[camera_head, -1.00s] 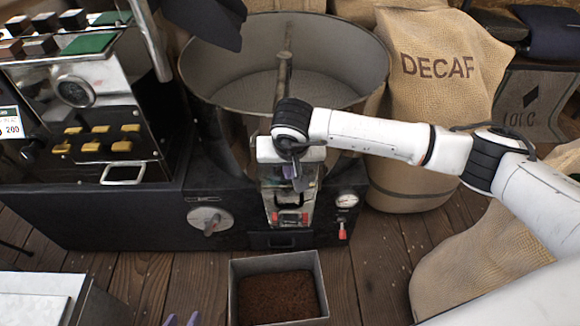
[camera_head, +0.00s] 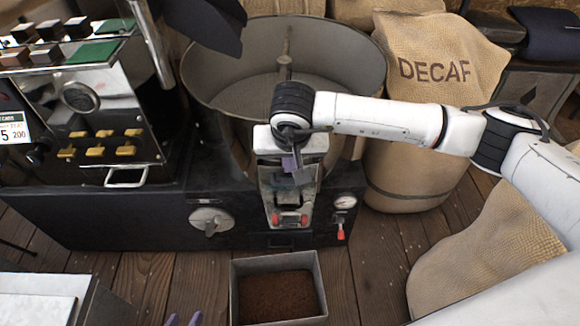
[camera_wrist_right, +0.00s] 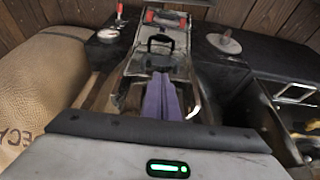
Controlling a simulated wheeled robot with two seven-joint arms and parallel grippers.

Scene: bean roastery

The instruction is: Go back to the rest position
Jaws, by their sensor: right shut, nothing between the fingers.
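My right arm reaches in from the right in the head view, and its gripper (camera_head: 296,174) hangs in front of the roaster's metal chute (camera_head: 286,207). In the right wrist view, the purple fingers of this gripper (camera_wrist_right: 163,98) are together with nothing between them. The chute and its black handle lie beyond the fingertips. Only the purple fingertips of my left gripper (camera_head: 183,320) show at the bottom edge of the head view. They are apart, with nothing visible between them.
A round metal drum (camera_head: 330,60) stands behind my right gripper. A metal bin (camera_head: 322,285) of dark grounds is on the floor below. A DECAF sack (camera_head: 430,120) and another sack (camera_head: 490,255) are at right. A control panel (camera_head: 110,110) is at left.

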